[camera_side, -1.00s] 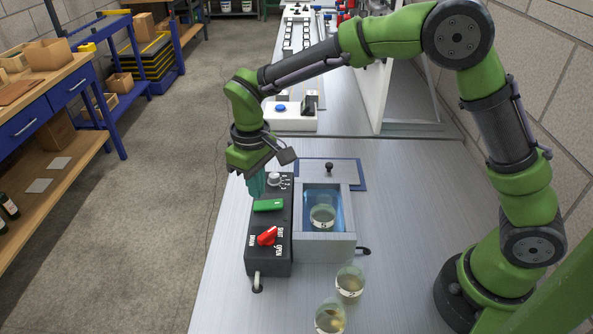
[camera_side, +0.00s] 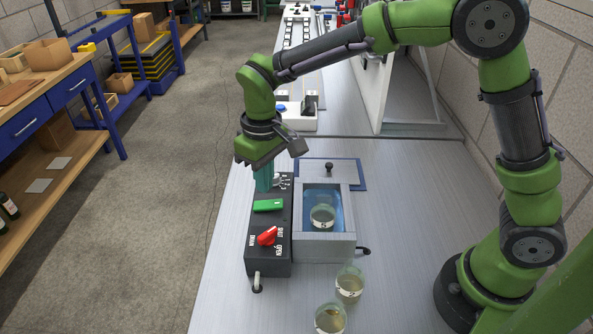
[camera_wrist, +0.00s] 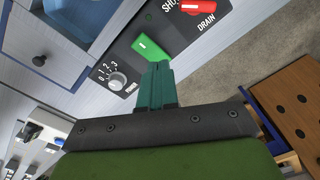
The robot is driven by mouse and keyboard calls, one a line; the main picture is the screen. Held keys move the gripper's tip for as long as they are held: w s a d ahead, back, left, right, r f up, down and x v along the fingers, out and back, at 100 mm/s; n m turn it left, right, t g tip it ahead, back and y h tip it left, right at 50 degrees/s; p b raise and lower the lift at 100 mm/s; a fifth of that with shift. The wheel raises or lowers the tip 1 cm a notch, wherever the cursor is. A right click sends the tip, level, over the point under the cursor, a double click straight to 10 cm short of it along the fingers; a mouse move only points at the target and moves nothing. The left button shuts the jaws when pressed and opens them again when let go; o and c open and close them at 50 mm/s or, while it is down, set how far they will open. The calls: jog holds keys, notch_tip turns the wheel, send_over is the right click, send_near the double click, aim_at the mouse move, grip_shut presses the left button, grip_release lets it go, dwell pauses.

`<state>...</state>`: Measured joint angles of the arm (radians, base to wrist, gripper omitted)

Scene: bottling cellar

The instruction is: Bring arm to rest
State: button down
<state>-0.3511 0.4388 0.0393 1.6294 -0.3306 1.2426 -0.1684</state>
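My gripper (camera_side: 264,184) hangs fingers down above the far end of the black control box (camera_side: 268,262). Its teal fingers show together in the wrist view (camera_wrist: 158,66), with nothing seen between them. The green switch (camera_side: 268,205) lies just nearer the camera than the fingers in the side view. The white dial (camera_wrist: 117,82) is clear of the fingers in the wrist view, but they largely hide it in the side view. The red handle (camera_side: 268,236) sits at the near part of the box, by the SHUT, OPEN and DRAIN lettering.
A bath (camera_side: 325,247) with blue inside holds a beaker (camera_side: 322,216). Its lid (camera_side: 345,173) lies behind it. Two more beakers (camera_side: 349,284) (camera_side: 330,318) stand on the bench in front. The bench (camera_side: 420,220) is bare between the bath and my base.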

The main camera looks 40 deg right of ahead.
jog(key=s+d+r+m+t, duration=0.3)
jog(key=s+d+r, duration=0.2)
jog(key=s+d, duration=0.2)
jog(key=s+d+r+m+t+y, duration=0.1)
jog(key=s+d+r+m+t, duration=0.2)
jog(key=s+d+r, duration=0.3)
jog(key=s+t, duration=0.1)
jog(key=s, duration=0.3)
jog(key=shift+s+d+r+y, duration=0.15)
jog(key=shift+s+d+y, duration=0.15)
jog(key=shift+d, duration=0.1)
